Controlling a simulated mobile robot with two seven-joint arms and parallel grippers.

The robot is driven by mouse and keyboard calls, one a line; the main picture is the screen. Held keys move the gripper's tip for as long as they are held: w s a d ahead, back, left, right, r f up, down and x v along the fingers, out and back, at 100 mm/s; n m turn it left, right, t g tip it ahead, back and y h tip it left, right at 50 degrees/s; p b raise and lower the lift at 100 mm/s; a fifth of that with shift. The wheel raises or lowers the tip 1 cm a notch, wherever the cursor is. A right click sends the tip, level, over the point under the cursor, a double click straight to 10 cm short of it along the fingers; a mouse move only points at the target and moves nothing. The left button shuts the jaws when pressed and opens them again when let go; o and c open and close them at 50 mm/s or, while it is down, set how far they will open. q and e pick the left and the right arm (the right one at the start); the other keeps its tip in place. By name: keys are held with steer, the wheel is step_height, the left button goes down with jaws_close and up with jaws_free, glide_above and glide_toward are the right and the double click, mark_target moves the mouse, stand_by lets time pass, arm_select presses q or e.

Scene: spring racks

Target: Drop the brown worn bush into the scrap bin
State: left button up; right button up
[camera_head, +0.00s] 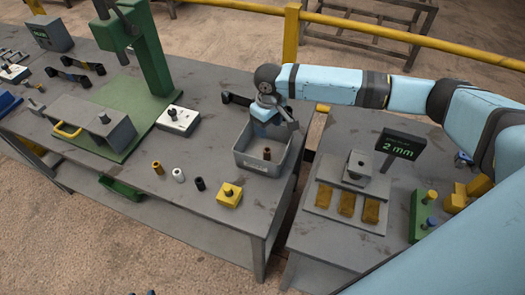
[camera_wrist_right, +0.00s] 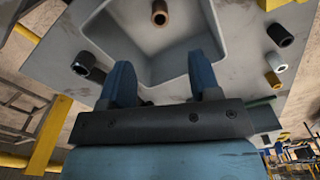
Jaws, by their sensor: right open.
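The brown worn bush (camera_head: 267,153) stands inside the grey scrap bin (camera_head: 262,167), on its floor. In the right wrist view the bush (camera_wrist_right: 160,14) shows its open end near the top edge, within the walls of the bin (camera_wrist_right: 105,22). My right gripper (camera_head: 266,116) is over the far part of the bin. In the wrist view its two blue fingers (camera_wrist_right: 163,75) are spread apart with nothing between them, clear of the bush. My left gripper is not in view.
A brass-coloured bush (camera_head: 158,168), a white bush (camera_head: 178,175) and a black bush (camera_head: 200,184) stand left of the bin. A yellow block (camera_head: 229,195) sits in front of it. A green press (camera_head: 150,55) stands at the left. A 2 mm display (camera_head: 402,144) stands on the right table.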

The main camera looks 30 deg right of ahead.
step_height(320, 180, up, 10)
steer(key=shift+b, duration=0.35)
steer(key=shift+f, duration=0.1)
